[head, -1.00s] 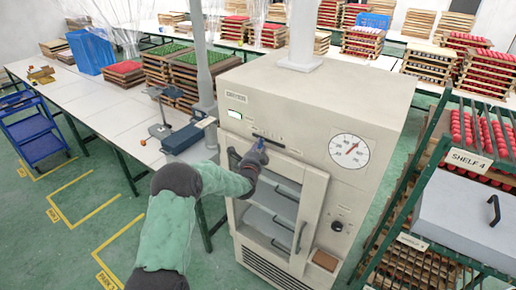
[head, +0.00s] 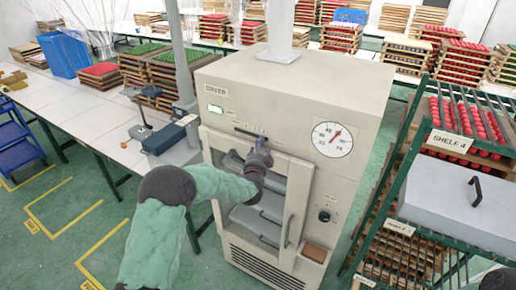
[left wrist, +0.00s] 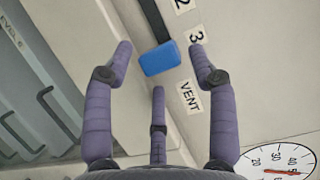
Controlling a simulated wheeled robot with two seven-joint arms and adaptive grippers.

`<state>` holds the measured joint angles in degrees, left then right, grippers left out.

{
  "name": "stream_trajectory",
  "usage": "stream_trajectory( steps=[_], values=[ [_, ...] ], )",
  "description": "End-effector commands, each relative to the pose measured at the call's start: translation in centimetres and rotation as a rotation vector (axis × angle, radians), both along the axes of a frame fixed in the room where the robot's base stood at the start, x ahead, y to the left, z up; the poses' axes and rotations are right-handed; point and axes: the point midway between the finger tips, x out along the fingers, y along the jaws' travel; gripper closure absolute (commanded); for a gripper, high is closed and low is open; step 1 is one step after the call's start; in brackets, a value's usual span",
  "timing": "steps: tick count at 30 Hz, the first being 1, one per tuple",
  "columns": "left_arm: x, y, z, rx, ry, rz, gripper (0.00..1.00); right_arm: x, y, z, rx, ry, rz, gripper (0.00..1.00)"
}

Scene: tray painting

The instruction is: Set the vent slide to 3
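The vent slide's blue knob (left wrist: 160,58) is at the near end of its dark slot in the left wrist view, roughly level with the label 3 (left wrist: 195,38). The VENT label (left wrist: 190,97) lies just past it. My left gripper (left wrist: 160,75) is open, its purple fingers spread around the knob, with visible gaps; I cannot tell whether any finger touches it. In the head view the left gripper (head: 259,152) is at the front of the beige oven (head: 300,88), at the slot (head: 245,131), and hides the knob. My right gripper is not in view.
A round dial (head: 332,139) is right of the slot, and the oven's door handle (head: 289,230) is below. A green rack (head: 408,165) with trays stands close on the right. A long white table (head: 85,108) runs along the left.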

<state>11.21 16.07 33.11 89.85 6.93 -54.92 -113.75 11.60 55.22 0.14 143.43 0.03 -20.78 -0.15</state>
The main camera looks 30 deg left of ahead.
Motion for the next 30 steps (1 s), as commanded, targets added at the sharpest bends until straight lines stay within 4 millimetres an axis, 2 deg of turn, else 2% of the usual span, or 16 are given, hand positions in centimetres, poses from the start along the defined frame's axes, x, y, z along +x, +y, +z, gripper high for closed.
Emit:
stream_trajectory(
  steps=[8,13,24,30],
  values=[
    [0.0,0.2,0.3,0.001,-0.005,0.003,0.41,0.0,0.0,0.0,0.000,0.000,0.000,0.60],
    [-1.1,-0.2,0.3,0.001,-0.005,0.003,0.41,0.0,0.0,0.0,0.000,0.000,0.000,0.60],
    [-7.4,-2.3,0.3,0.001,-0.004,0.001,0.41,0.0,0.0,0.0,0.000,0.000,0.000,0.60],
    [-10.1,-3.2,0.2,0.000,-0.004,0.002,0.41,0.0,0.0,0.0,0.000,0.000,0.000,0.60]
  ],
)
